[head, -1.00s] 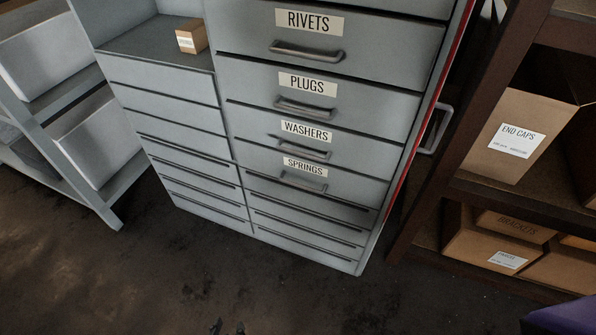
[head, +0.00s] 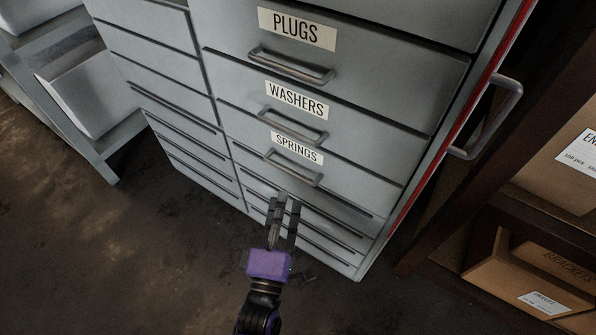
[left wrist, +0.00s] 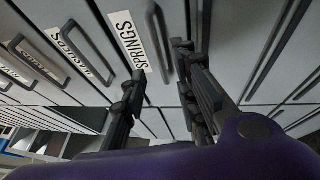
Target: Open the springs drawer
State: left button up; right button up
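The springs drawer (head: 355,183) is a grey drawer, closed in the cabinet front below the washers drawer. Its label (head: 297,148) reads SPRINGS. Its grey bar handle (head: 293,170) sits under the label. My left gripper (head: 284,203) is just below and in front of this handle in the head view, with its fingers apart and nothing between them. In the left wrist view, the springs handle (left wrist: 158,42) lies just beyond the open fingertips (left wrist: 158,72), and I see no clear contact. My right gripper is not in view.
The washers drawer (head: 350,132) and plugs drawer (head: 400,85) sit above, with similar handles. A side handle (head: 490,118) juts from the cabinet's right. A brown shelf with boxes (head: 545,270) stands at right. The floor (head: 120,260) in front is clear.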

pick_arm(q)
jog(key=x, duration=0.7)
jog(key=shift+w+b, duration=0.25)
jog(key=shift+b, duration=0.05)
jog(key=shift+a+r, duration=0.1)
grip_shut()
